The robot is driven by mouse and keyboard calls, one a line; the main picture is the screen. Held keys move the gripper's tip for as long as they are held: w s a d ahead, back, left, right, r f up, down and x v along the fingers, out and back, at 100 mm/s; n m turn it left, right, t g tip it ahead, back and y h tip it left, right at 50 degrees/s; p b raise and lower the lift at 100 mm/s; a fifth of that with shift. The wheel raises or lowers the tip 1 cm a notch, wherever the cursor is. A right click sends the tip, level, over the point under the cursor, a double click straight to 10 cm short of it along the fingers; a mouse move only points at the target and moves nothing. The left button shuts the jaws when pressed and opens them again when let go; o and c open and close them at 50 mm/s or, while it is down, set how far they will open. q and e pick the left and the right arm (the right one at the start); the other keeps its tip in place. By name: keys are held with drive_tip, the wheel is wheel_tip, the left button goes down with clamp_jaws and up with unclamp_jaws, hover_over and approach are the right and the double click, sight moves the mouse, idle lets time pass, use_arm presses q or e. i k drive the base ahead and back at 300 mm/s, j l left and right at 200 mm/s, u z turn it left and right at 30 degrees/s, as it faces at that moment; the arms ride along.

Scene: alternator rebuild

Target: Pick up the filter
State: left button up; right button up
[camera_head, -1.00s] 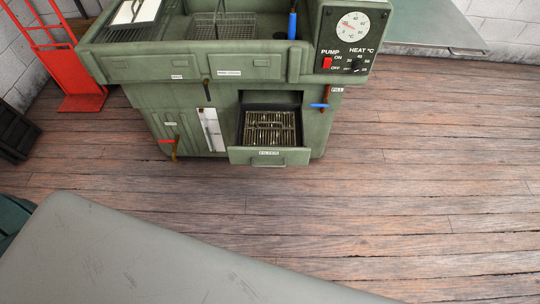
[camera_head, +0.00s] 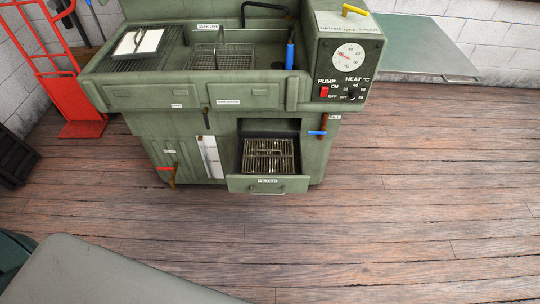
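The filter (camera_head: 268,157) is a metal slatted block lying in an open drawer (camera_head: 267,185) low on the front of the green parts washer (camera_head: 190,97). The drawer front carries a label that seems to read FILTER and a small handle. The drawer is pulled out toward me. Neither of my grippers is in view.
A red hand truck (camera_head: 80,95) stands at the left, and a green table (camera_head: 425,45) is at the back right. A grey surface (camera_head: 95,280) fills the lower left. The wooden floor (camera_head: 420,190) is clear.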

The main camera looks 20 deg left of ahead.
sight(261, 156)
drive_tip(key=i+l+u, duration=0.1)
drive_tip(key=u, duration=0.25)
drive_tip(key=l+u, duration=0.2)
drive_tip(key=u, duration=0.15)
